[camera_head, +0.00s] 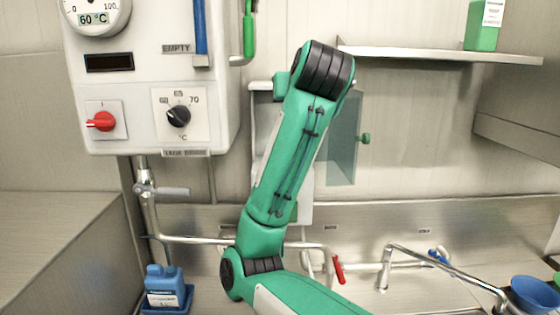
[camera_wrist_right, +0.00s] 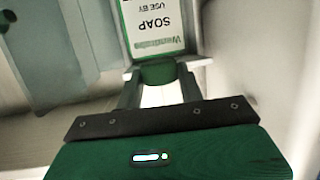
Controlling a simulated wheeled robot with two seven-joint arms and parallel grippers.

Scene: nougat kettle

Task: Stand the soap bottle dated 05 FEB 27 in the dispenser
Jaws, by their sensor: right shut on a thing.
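In the right wrist view my right gripper (camera_wrist_right: 160,90) is shut on the green neck or cap of a soap bottle (camera_wrist_right: 155,28). Its white label reads SOAP and USE BY, upside down in the picture; the date is out of view. In the head view my green arm hides this gripper and bottle. The dispenser (camera_head: 262,120) on the wall is largely behind that arm. Its grey see-through door (camera_head: 343,140) with a green knob stands open to the right. I cannot tell whether the bottle is inside. My left gripper is not in view.
A green bottle (camera_head: 484,24) stands on the wall shelf (camera_head: 440,54) at upper right. A white control box (camera_head: 150,60) hangs at left. Pipes and a red-handled tap (camera_head: 338,269) run below. A blue bottle (camera_head: 165,287) stands at lower left and a blue bowl (camera_head: 534,293) at lower right.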

